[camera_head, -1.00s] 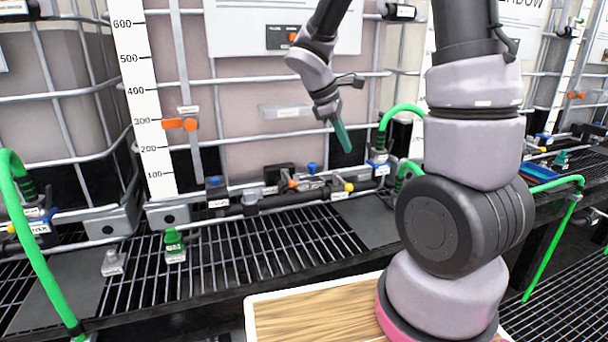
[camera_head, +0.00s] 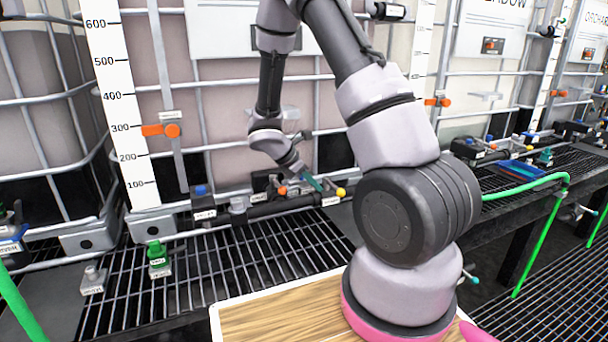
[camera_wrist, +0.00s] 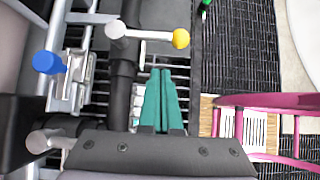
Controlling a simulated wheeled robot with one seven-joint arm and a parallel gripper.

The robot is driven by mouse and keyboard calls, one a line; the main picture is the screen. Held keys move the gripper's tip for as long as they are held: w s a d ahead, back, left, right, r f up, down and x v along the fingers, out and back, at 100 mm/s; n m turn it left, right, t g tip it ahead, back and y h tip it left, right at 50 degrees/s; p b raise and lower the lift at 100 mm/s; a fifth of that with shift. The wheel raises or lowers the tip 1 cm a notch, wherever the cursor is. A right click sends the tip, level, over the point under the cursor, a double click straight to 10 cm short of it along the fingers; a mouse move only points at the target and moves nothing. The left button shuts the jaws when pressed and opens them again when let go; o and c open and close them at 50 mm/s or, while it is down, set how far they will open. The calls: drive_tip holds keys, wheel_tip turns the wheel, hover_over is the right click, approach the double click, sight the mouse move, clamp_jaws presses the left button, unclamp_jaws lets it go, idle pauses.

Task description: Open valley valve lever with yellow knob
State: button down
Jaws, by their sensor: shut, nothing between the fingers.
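The lever with the yellow knob (camera_head: 340,192) sits on the dark pipe along the front of the tote in the head view. In the wrist view its silver hub is on the pipe and its arm sticks out across it, with the yellow knob (camera_wrist: 181,38) at the right end. My gripper (camera_head: 318,187) has its teal fingers just left of the knob in the head view. In the wrist view my gripper (camera_wrist: 161,74) is shut and empty, its tips pointing at the lever arm with a small visible gap. The label by the lever is too small to read.
An orange knob (camera_head: 282,190) is left of my fingers on the same manifold. A blue knob (camera_wrist: 45,62) is at the left in the wrist view. A green-topped fitting (camera_head: 157,254) stands on the black grating (camera_head: 240,265).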

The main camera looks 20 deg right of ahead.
sight(333, 186)
drive_tip(key=shift+d+f, duration=0.3)
drive_tip(key=shift+d, duration=0.8)
drive_tip(key=shift+d+f, duration=0.25)
drive_tip(key=shift+d, duration=0.8)
